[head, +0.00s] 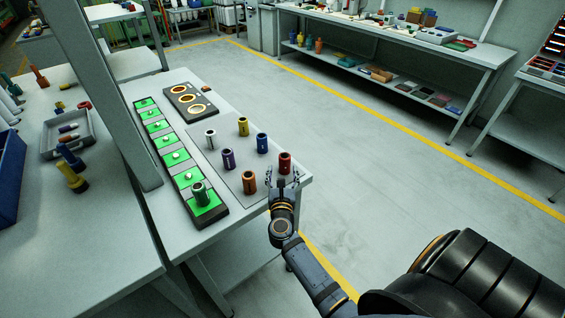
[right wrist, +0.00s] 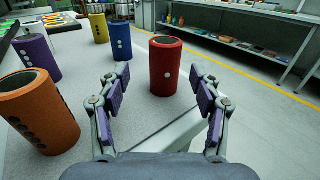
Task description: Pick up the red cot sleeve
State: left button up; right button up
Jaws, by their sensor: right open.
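The red cot sleeve (head: 285,161) stands upright on a grey mat near the right edge of the bench in the head view. It also shows in the right wrist view (right wrist: 165,70) as a red cylinder with a white dot and a dark hollow top. My right gripper (head: 284,183) is just in front of it. In the right wrist view the right gripper (right wrist: 165,100) has its purple-padded fingers spread apart, with the sleeve beyond and between them, and nothing held. My left gripper is not in view.
An orange sleeve (head: 249,183) stands left of the right gripper; blue (head: 262,143), yellow (head: 243,126), purple (head: 228,159) and white (head: 210,139) sleeves stand nearby. A green-padded strip (head: 163,140) holds a green sleeve (head: 200,195). The floor beyond the bench is clear.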

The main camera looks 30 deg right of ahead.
aim_at(285, 165)
jog(key=shift+w+d, duration=0.15)
jog(key=shift+w, duration=0.05)
jog(key=x, duration=0.2)
jog(key=p+x, duration=0.1)
jog(key=x, duration=0.2)
jog(key=shift+s+d, duration=0.25)
jog(key=shift+w+d, duration=0.1)
jog(key=shift+w, duration=0.05)
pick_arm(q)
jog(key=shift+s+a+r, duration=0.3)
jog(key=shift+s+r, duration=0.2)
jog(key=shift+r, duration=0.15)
pick_arm(e)
jog(key=shift+c, duration=1)
jog(key=c, duration=1.1)
notch_tip(285, 165, up, 9)
jog(key=p, duration=0.3)
jog(key=shift+r, duration=0.1)
jog(key=shift+c, duration=0.2)
jog(key=shift+r, duration=0.5)
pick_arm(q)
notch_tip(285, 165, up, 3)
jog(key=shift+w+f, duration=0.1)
pick_arm(e)
jog(key=shift+f, duration=0.1)
